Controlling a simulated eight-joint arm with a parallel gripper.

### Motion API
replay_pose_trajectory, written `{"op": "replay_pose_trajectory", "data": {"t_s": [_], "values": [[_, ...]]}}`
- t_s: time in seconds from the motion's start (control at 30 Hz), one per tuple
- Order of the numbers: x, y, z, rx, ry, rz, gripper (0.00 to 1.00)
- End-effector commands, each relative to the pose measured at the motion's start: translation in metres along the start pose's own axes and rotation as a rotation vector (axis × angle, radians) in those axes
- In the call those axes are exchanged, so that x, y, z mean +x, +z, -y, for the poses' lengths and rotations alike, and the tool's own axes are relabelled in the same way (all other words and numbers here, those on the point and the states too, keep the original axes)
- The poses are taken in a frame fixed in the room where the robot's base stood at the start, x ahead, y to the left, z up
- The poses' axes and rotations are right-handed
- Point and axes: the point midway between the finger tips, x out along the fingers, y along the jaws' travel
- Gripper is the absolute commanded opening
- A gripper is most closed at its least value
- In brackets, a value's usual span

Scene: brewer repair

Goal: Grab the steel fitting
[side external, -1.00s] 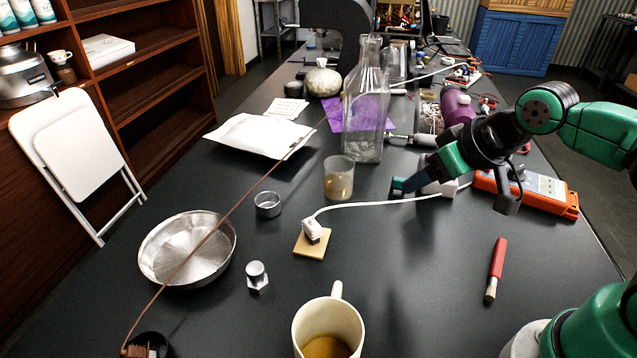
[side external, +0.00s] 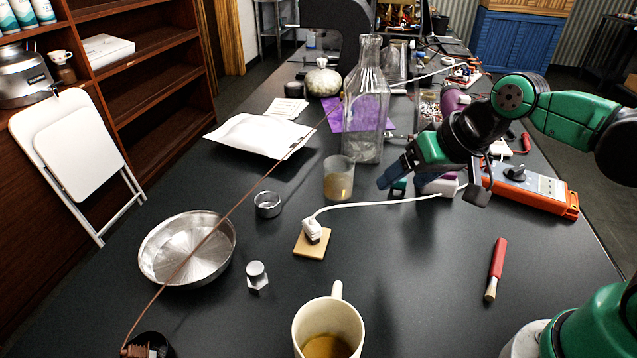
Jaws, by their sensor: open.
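The steel fitting (side external: 257,278), a small round cap on a hex-shaped base, stands on the black table at the lower left of centre. It is to the right of the shallow metal bowl (side external: 188,250). My gripper (side external: 392,184) is open, up and to the right of the fitting and well apart from it. Its blue and teal fingers point down-left, near the glass of amber liquid (side external: 338,180). I see nothing held between the fingers.
A short metal ring or cup (side external: 267,204), a plug on a wooden square (side external: 312,244) with a white cable, and a mug (side external: 328,330) surround the fitting. A tall glass bottle (side external: 366,110) stands behind my gripper. A thin brown rod (side external: 228,213) slants over the bowl.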

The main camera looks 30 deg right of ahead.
Motion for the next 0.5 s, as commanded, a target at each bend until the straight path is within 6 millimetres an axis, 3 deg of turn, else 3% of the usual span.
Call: {"op": "replay_pose_trajectory", "data": {"t_s": [0.23, 0.5], "values": [[0.04, -0.011, 0.049, 0.572, -0.195, 0.254, 0.72], [0.089, -0.004, 0.093, 1.134, -0.304, 0.657, 0.72]]}}
